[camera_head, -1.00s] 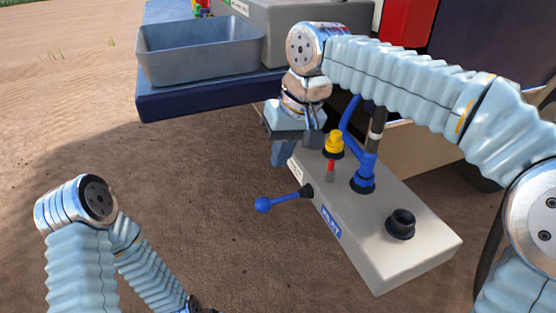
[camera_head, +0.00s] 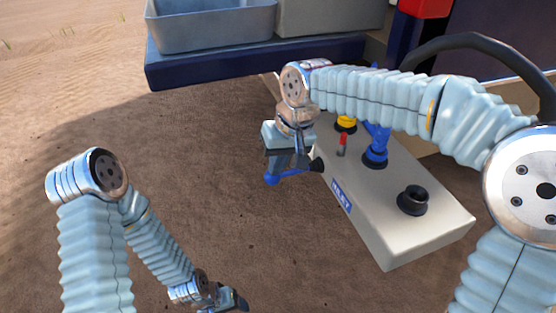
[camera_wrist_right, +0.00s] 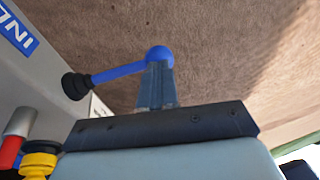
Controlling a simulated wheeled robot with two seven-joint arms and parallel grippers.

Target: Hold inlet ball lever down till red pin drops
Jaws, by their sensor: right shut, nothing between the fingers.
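The inlet lever, a blue rod with a blue ball (camera_head: 271,179), sticks out from the left side of the grey box (camera_head: 385,240). It tilts slightly down toward the ball in the head view. My right gripper (camera_head: 285,172) is shut and empty, its fingertips at the ball. In the right wrist view the closed fingers (camera_wrist_right: 157,85) overlap the ball (camera_wrist_right: 160,56); I cannot tell if they touch it. The red pin (camera_head: 343,141) stands up from the box top; it also shows in the right wrist view (camera_wrist_right: 12,150). My left gripper (camera_head: 238,300) is low, far from the box, its jaws unclear.
A yellow knob (camera_head: 346,124), a blue fitting (camera_head: 375,150) and a black cap (camera_head: 413,200) stand on the box top. A grey metal bin (camera_head: 215,25) sits on a blue ledge (camera_head: 200,68) behind. Bare dirt lies left of the box.

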